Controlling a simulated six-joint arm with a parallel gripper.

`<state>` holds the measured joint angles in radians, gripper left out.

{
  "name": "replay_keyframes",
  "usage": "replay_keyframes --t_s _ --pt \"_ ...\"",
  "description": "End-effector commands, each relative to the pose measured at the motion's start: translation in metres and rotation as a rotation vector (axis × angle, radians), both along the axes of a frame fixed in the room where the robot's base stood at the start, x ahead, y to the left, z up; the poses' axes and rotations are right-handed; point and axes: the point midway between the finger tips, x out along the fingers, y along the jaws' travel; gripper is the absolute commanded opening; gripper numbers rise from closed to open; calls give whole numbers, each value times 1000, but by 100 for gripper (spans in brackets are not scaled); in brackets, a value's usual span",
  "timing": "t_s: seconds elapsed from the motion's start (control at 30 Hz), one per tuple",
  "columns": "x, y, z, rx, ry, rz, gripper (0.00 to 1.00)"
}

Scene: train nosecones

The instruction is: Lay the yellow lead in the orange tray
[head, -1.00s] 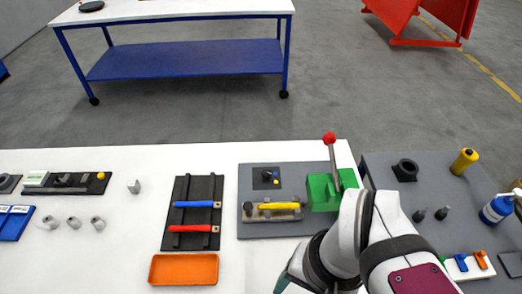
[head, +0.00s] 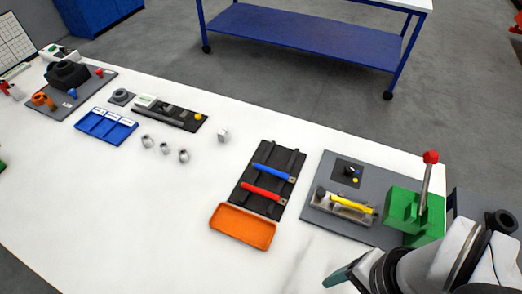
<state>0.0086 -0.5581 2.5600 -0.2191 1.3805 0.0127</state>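The yellow lead (head: 352,203) lies in a metal holder (head: 332,206) on the grey plate (head: 318,226), left of a green block with a lever. The empty orange tray (head: 243,226) lies on the white table, at the near end of a black rack (head: 242,190). The rack holds a blue lead (head: 273,173) and a red lead (head: 264,194). My arm comes in at the lower right, in front of the grey plate. A dark teal part of my gripper (head: 341,277) shows at the bottom edge, apart from the lead and tray; its fingertips are not clear.
The green block (head: 402,208) carries an upright lever with a red knob (head: 431,157). Small grey fittings (head: 164,148) stand left of the rack. A blue divided tray (head: 106,126) lies farther left. The white table left of the orange tray is clear.

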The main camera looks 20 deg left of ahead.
Motion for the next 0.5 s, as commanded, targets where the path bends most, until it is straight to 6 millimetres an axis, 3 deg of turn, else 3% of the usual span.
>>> replay_keyframes --t_s 0.07,0.1,0.37,0.47,0.5 --pt "0 0 0 0 0 0 62" --pt "0 0 0 0 0 0 57" --pt "6 -1 2 -4 4 -22 57" --pt "51 -4 16 -35 33 -199 57" --pt "81 -6 20 -56 47 -312 57"
